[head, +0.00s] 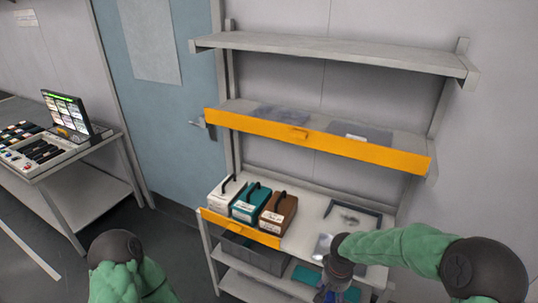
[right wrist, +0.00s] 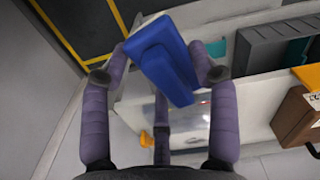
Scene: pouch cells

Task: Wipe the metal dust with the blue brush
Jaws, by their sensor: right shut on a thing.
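The blue brush (right wrist: 160,58) is held between the purple fingers of my right gripper (right wrist: 162,72) in the right wrist view. In the head view, my right gripper (head: 333,284) hangs at the front edge of the bench shelf, with a bit of the brush low beside it. A grey smudge that looks like metal dust (head: 348,217) lies on the pale bench surface (head: 300,238), inside a dark angled frame (head: 366,208). The gripper is in front of the smudge and apart from it. My left arm shows at lower left, but its gripper is out of view.
White (head: 226,190), teal (head: 250,202) and brown (head: 276,212) handled boxes stand left on the bench. A silvery pouch (head: 322,246) lies near my right gripper. An orange-edged shelf (head: 300,133) is above; a grey bin (head: 255,253) is below.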

